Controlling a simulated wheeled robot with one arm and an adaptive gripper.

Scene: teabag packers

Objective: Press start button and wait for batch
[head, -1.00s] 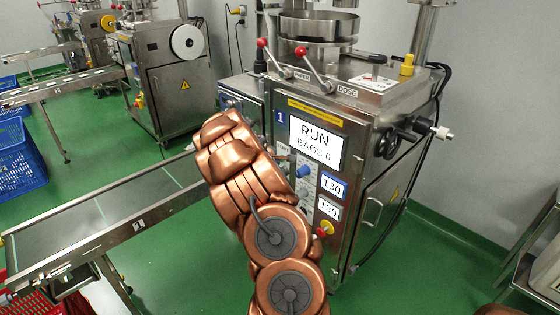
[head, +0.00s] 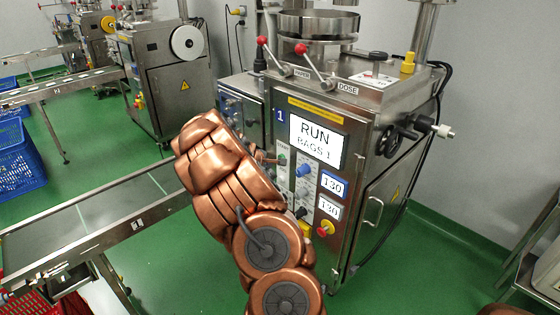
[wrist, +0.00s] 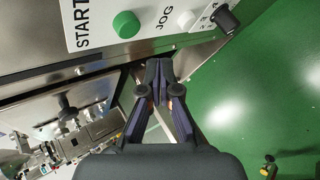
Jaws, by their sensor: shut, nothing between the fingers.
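The packing machine 1 (head: 355,145) stands at the centre right in the head view, and its screen (head: 316,144) reads RUN, BAGS 1. The green start button (wrist: 126,24) is on the white panel beside the word START in the wrist view. It also shows small in the head view (head: 282,159). My gripper (wrist: 160,66) is shut and empty, its fingertips just off the panel's edge in the wrist view and apart from the button. In the head view my arm hides most of the gripper.
A white JOG button (wrist: 186,20) and a black knob (wrist: 225,19) sit beside the start button. A red-and-yellow emergency stop (head: 326,228) is lower on the panel. A conveyor (head: 110,215) runs at the left. Green floor is open right of the machine.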

